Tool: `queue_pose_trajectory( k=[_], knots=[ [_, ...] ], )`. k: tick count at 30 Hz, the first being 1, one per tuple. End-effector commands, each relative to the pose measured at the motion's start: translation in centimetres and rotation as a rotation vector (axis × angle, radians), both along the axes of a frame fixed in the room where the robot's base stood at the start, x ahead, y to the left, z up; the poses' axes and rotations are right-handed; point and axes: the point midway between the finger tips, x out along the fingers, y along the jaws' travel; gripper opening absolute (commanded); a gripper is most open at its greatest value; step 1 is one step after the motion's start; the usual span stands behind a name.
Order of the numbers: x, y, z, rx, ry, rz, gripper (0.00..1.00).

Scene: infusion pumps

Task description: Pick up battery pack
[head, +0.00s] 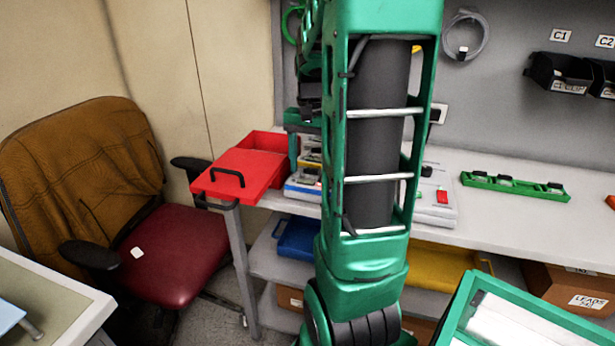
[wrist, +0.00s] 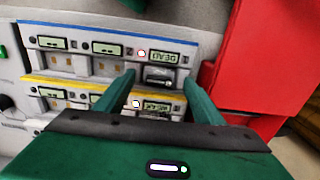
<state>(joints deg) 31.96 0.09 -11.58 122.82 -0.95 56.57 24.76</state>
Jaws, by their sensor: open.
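In the wrist view, a dark and silver battery pack (wrist: 158,77) sits in the right-hand bay of the blue-edged pump row (wrist: 90,42), beside a "DEAD" label (wrist: 165,57) and a red light. My gripper (wrist: 159,79) is open, its two green fingers reaching to either side of this pack; I cannot tell whether they touch it. Other bays in that row show bare copper contacts. A yellow-edged row (wrist: 60,82) lies nearer, with a "WEAK" label (wrist: 156,105), partly hidden by my gripper. In the head view, my arm hides much of the pumps (head: 305,185).
A red box (wrist: 265,65) stands close to the right of the pumps in the wrist view; the head view shows its lid (head: 238,172). A green strip (head: 515,186) holding several dark items lies on the bench (head: 490,218). A chair (head: 175,255) stands at left.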

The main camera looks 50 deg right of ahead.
Motion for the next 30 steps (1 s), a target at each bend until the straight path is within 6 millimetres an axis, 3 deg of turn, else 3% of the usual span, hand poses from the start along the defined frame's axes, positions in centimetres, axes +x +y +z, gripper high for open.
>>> queue_pose_trajectory(
  k=[2,7,20,28,30],
  knots=[
    [0.0,0.0,0.0,0.000,0.000,0.000,0.58],
    [0.0,0.0,0.0,0.000,0.000,0.000,0.17],
    [0.1,0.0,0.6,-0.001,-0.002,0.001,0.16],
    [0.1,0.0,4.1,-0.003,-0.004,0.001,0.16],
    [0.2,1.2,4.9,-0.002,-0.004,0.006,0.16]
  ],
)
